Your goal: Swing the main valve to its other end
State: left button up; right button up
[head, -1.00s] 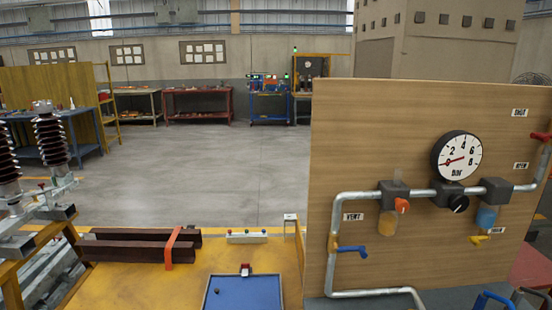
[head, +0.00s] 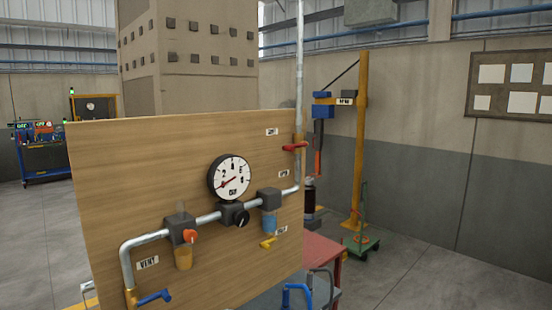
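A wooden panel (head: 120,165) carries grey pipework and stands left of centre in the head view. A red lever (head: 294,147) sits on the upright pipe (head: 300,80) at the panel's right edge and lies crosswise to that pipe. An upper label (head: 271,131) and a lower label (head: 284,174) are beside it; their words are too small to read now. The lever is a little nearer the upper one. A round gauge (head: 230,177) has its red needle toward the lower left. Neither of my grippers is in view.
A blue lever (head: 154,297) is at the lower left pipe, near the VENT label (head: 148,263). A yellow lever (head: 268,242) and an orange knob (head: 190,236) are on the panel. A red table (head: 322,255) stands behind its right edge. Floor (head: 410,275) is clear at right.

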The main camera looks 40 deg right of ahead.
aim_at(297, 147)
jog(key=l+z, duration=0.2)
jog(key=z, duration=1.1)
